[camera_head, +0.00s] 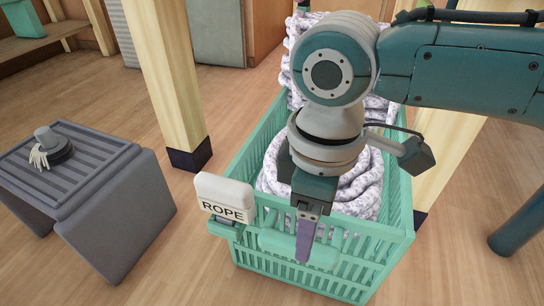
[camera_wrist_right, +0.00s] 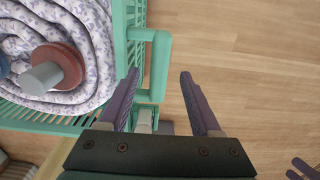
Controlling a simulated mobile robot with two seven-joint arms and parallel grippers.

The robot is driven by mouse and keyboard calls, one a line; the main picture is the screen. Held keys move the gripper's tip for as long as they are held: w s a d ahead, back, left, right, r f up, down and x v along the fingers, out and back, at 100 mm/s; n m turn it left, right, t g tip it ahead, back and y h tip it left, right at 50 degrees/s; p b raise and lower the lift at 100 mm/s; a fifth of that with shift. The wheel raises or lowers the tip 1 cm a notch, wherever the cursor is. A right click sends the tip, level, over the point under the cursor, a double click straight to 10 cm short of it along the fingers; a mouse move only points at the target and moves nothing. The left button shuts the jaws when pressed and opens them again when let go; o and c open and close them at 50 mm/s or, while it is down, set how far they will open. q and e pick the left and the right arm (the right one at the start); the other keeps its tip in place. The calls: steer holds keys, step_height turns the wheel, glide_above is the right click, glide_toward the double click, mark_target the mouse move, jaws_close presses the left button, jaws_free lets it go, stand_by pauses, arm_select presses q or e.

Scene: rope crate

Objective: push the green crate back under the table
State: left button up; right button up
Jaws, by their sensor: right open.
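The green crate (camera_head: 395,255) stands on the wooden floor, filled with coiled pale patterned rope (camera_head: 365,195). Its near wall carries a white tag reading ROPE (camera_head: 225,197) and a protruding handle, clearest in the right wrist view (camera_wrist_right: 158,65). My right gripper (camera_head: 304,255) points down at the near wall. In the wrist view its fingers (camera_wrist_right: 160,75) are apart, one by the crate wall and one outside over floor, with the handle's end between them in the picture. Contact cannot be told. Purple fingers, apparently my left gripper (camera_wrist_right: 303,169), show at the wrist view's lower right corner.
Pale yellow posts with dark feet stand left (camera_head: 165,80) and right (camera_head: 440,155) of the crate; the tabletop is not visible. A grey slatted stool (camera_head: 115,220) with a glove and grey item stands left. Red and grey pieces (camera_wrist_right: 62,65) lie on the rope. Near floor is bare.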

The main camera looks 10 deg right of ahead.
step_height(320, 180, down, 5)
steer(key=b, duration=0.3)
steer(key=shift+f, duration=0.2)
arm_select(q)
step_height(320, 180, down, 5)
steer(key=shift+a+r, duration=0.1)
steer(key=shift+r, duration=0.1)
arm_select(e)
steer(key=shift+c, duration=0.6)
arm_select(q)
steer(key=shift+w, duration=0.1)
arm_select(e)
jaws_close()
